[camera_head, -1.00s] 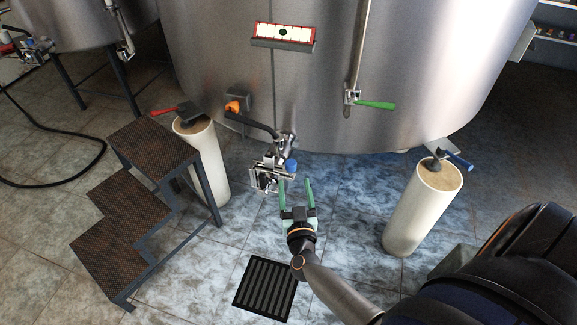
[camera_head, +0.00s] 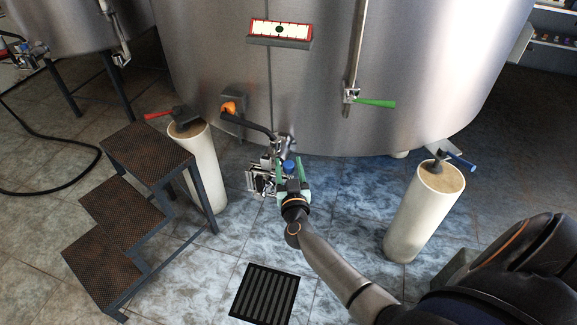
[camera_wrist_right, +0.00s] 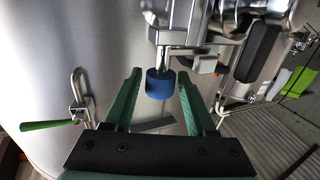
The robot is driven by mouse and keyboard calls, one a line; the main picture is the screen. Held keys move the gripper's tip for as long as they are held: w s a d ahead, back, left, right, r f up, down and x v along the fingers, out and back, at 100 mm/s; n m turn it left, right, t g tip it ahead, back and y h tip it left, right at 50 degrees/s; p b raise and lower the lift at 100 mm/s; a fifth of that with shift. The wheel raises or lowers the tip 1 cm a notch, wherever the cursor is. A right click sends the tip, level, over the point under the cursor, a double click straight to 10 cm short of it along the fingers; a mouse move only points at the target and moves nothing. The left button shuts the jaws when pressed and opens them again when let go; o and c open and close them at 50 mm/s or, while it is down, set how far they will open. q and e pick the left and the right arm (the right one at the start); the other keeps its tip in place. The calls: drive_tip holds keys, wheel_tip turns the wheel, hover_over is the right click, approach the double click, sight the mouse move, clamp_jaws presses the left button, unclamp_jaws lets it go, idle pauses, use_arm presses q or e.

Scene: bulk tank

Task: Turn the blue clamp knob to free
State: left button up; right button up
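The blue clamp knob (camera_head: 289,166) sits on the metal valve assembly (camera_head: 266,176) below the tank's outlet. In the right wrist view the blue knob (camera_wrist_right: 160,84) hangs on a short metal stem between the green fingers. My right gripper (camera_head: 291,178) is open, its fingers reaching up to the knob. In the right wrist view the gripper (camera_wrist_right: 158,98) has a finger on either side of the knob, with a visible gap on both sides. My left gripper is not in view.
The steel tank (camera_head: 330,100) fills the back. A step stool (camera_head: 125,215) and a pale pillar (camera_head: 201,165) stand left, another pillar (camera_head: 424,212) right. A green-handled valve (camera_head: 372,102) is on the tank. A drain grate (camera_head: 265,294) lies in the open floor in front.

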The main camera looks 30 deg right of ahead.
clamp_jaws()
